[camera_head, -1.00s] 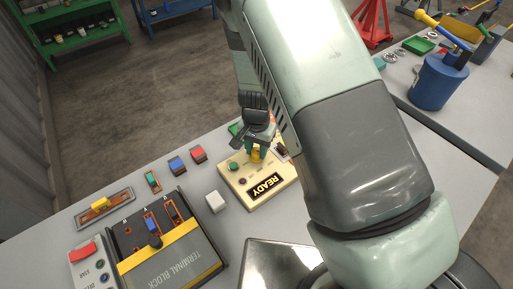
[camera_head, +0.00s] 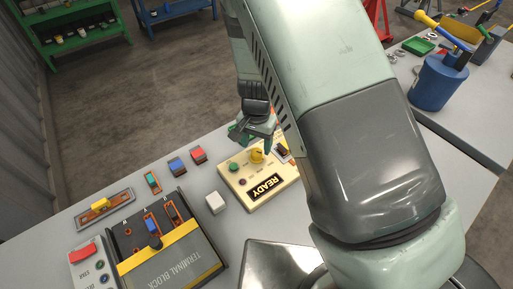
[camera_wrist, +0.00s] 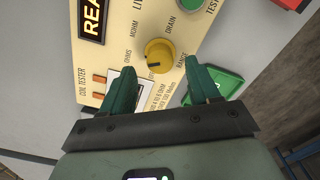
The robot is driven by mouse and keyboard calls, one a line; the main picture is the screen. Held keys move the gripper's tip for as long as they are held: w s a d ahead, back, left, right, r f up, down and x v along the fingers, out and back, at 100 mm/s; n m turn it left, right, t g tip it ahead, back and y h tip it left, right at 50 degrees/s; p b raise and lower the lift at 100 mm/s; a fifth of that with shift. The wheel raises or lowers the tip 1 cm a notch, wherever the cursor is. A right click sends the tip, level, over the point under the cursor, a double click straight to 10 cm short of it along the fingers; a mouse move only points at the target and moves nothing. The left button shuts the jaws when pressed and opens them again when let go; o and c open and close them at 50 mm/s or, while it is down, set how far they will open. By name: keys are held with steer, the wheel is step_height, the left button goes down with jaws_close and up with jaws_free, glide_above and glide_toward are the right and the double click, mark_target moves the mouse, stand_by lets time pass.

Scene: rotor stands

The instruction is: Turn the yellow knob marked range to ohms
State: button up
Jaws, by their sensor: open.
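The yellow knob (camera_head: 257,156) is on the cream coil tester panel (camera_head: 262,197) with the "READY" sign. My gripper (camera_wrist: 157,76) is open and empty. Its two green fingertips are apart, on the near side of the knob, and the knob shows beyond them. In the head view my gripper (camera_head: 253,138) is just behind the knob.
A green button (camera_head: 234,167) sits on the same panel. A white block (camera_head: 215,203), a terminal block box (camera_head: 170,255) and red and blue switches stand to the left. A green tray (camera_wrist: 222,82) lies beside the tester. Bare grey table lies between them.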

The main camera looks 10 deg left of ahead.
step_height(320, 180, up, 8)
steer(key=shift+f, duration=0.1)
stand_by(0.5)
step_height(320, 180, up, 10)
steer(key=y, duration=0.1)
glide_above(257, 151)
steer(key=s+d, duration=0.1)
steer(key=d, duration=0.2)
steer(key=s+d+r+n+t+y, duration=0.1)
steer(key=s+d+r, duration=0.15)
steer(key=r, duration=0.25)
steer(key=s+d+r+n+t, duration=0.1)
steer(key=s+d+r, duration=0.15)
steer(key=r, duration=0.25)
steer(key=s+d+r+t+h, duration=0.1)
steer(key=s+d+r, duration=0.3)
steer(key=s, duration=0.3)
steer(key=s+d+r+n+t+h, duration=0.1)
steer(key=s+d+r+t, duration=0.1)
steer(key=s+d+r, duration=0.3)
steer(key=shift+s+d+t, duration=0.3)
steer(key=shift+s+d, duration=0.2)
steer(key=shift+s, duration=0.65)
steer(key=shift+r, duration=0.15)
steer(key=shift+c, duration=0.2)
